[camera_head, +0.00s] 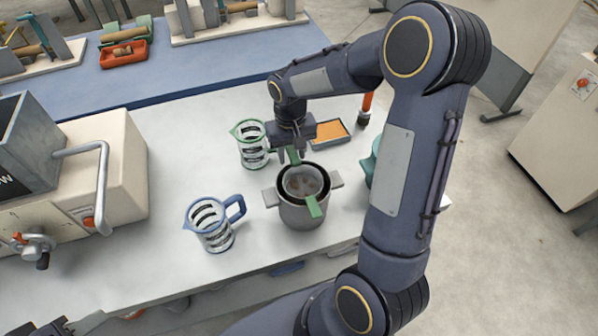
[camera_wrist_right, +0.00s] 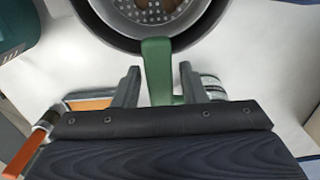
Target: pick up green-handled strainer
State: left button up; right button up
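The green-handled strainer (camera_head: 303,182) sits in the mouth of a grey pot (camera_head: 303,215) on the white table, with one green handle toward the front and one toward the back. In the right wrist view, its perforated bowl (camera_wrist_right: 150,10) and near green handle (camera_wrist_right: 157,65) show. My right gripper (camera_head: 291,153) is at the back handle. Its fingers (camera_wrist_right: 159,84) are open, one on each side of the handle, with a gap visible on both sides. My left gripper (camera_head: 75,325) is partly in view at the bottom left, far from the pot; its opening is unclear.
A green-rimmed glass jug (camera_head: 251,147) stands behind left of the pot, a blue-handled jug (camera_head: 213,226) in front left. An orange-filled tray (camera_head: 331,131) and an orange-handled tool (camera_head: 365,107) lie behind right. A teal item (camera_head: 369,168) is partly hidden by my right arm. A machine (camera_head: 110,160) stands left.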

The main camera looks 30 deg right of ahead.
grip_shut()
jog(key=shift+r, duration=0.1)
